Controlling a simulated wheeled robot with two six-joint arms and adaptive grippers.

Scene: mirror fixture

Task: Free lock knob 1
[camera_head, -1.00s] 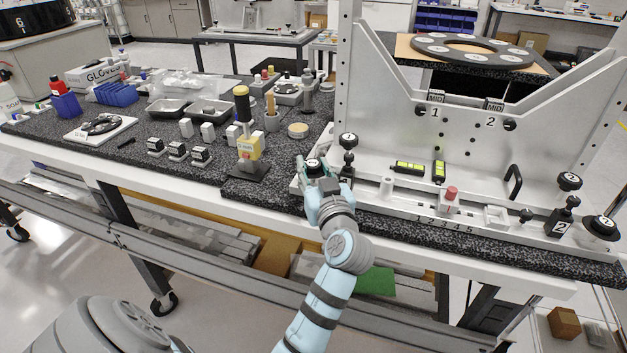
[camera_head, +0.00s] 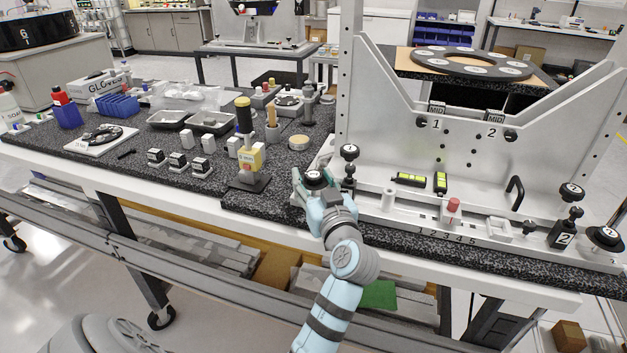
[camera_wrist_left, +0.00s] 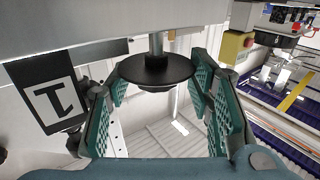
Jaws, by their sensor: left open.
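Lock knob 1 (camera_head: 316,176) is a black round knob at the left end of the fixture's base, partly hidden by my left gripper. In the left wrist view, a black disc on a metal shaft (camera_wrist_left: 156,70), apparently this knob, sits between the green finger pads. My left gripper (camera_head: 312,186) is open, with its fingers on both sides of the knob. Gaps show below the disc; I cannot tell whether any pad touches its rim. A black block marked 1 (camera_wrist_left: 48,98) is left of the fingers in the wrist view. My right gripper is not seen.
A smaller black-topped post (camera_head: 349,153) stands close right of the knob. The grey fixture plate (camera_head: 400,150) rises behind. Further right are a red-capped pin (camera_head: 453,205) and block 2 (camera_head: 563,236).

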